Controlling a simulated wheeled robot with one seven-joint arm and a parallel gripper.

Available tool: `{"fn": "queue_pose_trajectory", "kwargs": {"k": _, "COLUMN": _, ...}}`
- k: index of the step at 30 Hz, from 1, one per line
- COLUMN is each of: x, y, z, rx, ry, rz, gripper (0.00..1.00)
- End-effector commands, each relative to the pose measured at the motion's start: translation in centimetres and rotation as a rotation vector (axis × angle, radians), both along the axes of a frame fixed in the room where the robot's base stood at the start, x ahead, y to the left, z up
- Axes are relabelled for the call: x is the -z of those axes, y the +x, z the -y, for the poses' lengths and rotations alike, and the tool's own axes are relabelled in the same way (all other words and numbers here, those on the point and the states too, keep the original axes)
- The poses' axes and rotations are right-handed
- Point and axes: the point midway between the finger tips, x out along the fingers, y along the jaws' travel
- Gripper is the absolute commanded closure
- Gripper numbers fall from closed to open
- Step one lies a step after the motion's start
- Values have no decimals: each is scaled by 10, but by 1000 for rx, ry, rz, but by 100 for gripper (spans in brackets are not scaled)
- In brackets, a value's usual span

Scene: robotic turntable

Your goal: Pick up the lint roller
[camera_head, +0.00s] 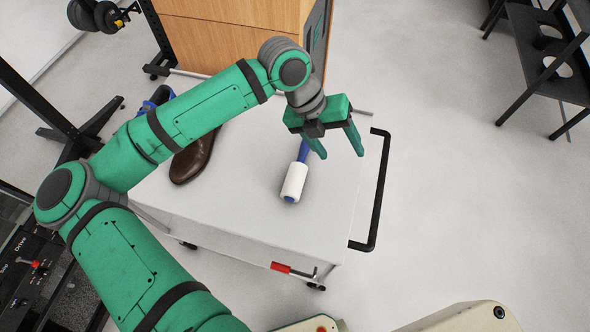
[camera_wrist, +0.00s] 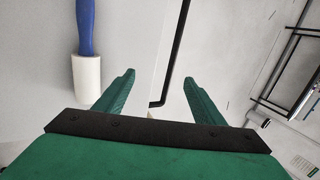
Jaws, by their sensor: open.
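The lint roller (camera_head: 294,183) has a white roll and a blue handle and lies on the white top of a cart (camera_head: 240,215). My green gripper (camera_head: 340,148) is open and empty above the cart's right part. In the head view one finger overlaps the blue handle, hiding part of it. In the wrist view the lint roller (camera_wrist: 87,70) lies to the left of my gripper (camera_wrist: 158,78), outside the fingers, with its handle toward the top edge. The gap between the fingers shows the cart's edge and floor.
A brown shoe (camera_head: 194,158) lies on the cart left of the roller, partly behind my arm, with a blue item (camera_head: 158,97) behind it. A wooden box (camera_head: 235,35) stands at the back. The cart's black handle (camera_head: 378,190) is at right. A black shelf (camera_head: 540,60) stands far right.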

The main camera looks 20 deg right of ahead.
Motion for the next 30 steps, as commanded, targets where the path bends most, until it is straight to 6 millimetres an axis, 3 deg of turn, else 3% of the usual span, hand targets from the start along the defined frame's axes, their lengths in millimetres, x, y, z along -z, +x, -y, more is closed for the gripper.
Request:
{"fn": "queue_pose_trajectory", "kwargs": {"k": 3, "x": 10, "y": 27, "z": -43, "rx": -56, "ry": 154, "rz": 65, "gripper": 37}}
{"fn": "queue_pose_trajectory", "kwargs": {"k": 6, "x": 13, "y": 41, "z": -69, "rx": -90, "ry": 240, "rz": 100, "gripper": 37}}
{"fn": "queue_pose_trajectory", "kwargs": {"k": 10, "x": 15, "y": 51, "z": -87, "rx": -115, "ry": 301, "rz": 123, "gripper": 37}}
{"fn": "queue_pose_trajectory", "kwargs": {"k": 21, "x": 60, "y": 50, "z": -85, "rx": -120, "ry": 314, "rz": 127, "gripper": 37}}
{"fn": "queue_pose_trajectory", "kwargs": {"k": 30, "x": 82, "y": 50, "z": -81, "rx": -119, "ry": 312, "rz": 126, "gripper": 37}}
